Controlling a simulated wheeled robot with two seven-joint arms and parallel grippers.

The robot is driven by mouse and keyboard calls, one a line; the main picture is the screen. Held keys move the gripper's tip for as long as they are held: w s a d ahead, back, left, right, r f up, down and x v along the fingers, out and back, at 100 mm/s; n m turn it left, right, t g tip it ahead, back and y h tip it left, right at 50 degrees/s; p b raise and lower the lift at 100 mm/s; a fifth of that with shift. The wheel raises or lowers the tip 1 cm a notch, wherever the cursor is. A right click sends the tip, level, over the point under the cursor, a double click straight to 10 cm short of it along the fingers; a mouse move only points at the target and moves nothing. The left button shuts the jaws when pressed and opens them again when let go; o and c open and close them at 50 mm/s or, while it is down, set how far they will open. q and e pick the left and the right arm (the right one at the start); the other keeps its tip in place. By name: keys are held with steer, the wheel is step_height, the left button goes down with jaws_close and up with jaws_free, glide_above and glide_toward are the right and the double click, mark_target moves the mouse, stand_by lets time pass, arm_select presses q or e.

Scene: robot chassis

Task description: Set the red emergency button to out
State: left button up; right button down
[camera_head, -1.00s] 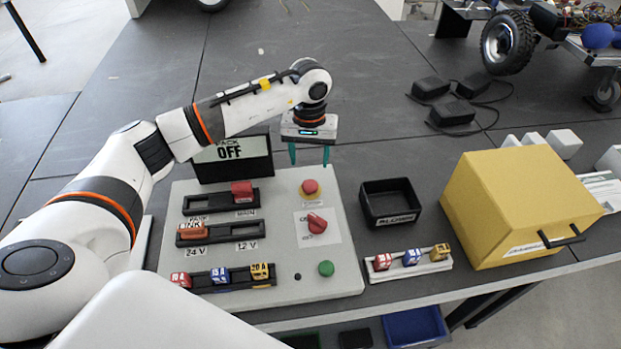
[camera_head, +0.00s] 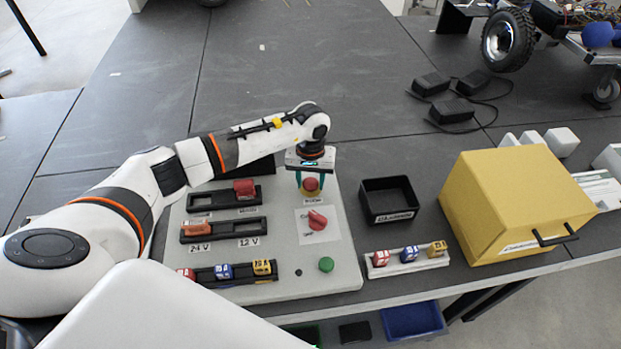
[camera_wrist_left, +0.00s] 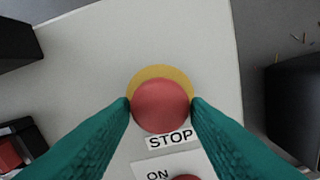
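The red emergency button (camera_head: 311,184) sits on a yellow base near the top right of the light grey panel (camera_head: 284,255). In the left wrist view the red button (camera_wrist_left: 161,105) is at the centre, with a STOP label (camera_wrist_left: 170,139) below it. My left gripper (camera_head: 311,182) is at the button, with its two teal fingertips on either side of it. In the left wrist view the left fingertips (camera_wrist_left: 160,104) reach the button's edges; whether they press on it I cannot tell. My right gripper is not in view.
A red rotary switch (camera_head: 317,220) and a green button (camera_head: 326,264) are below on the panel. Sliders and coloured fuses (camera_head: 223,271) are at its left. A black tray (camera_head: 390,200) and a yellow box (camera_head: 515,205) stand to the right.

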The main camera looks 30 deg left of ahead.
mark_target(310, 183)
arm_select(q)
jaws_close()
steer(key=shift+r+b, duration=0.4)
steer(key=shift+r, duration=0.45)
steer(key=shift+w, duration=0.1)
steer(key=shift+o, duration=0.2)
jaws_free()
steer(key=o, duration=0.4)
steer(key=shift+r, duration=0.1)
steer(key=shift+r, duration=0.25)
step_height(310, 183, up, 11)
steer(key=b, duration=0.2)
steer(key=shift+r+b, duration=0.2)
steer(key=shift+b, duration=0.15)
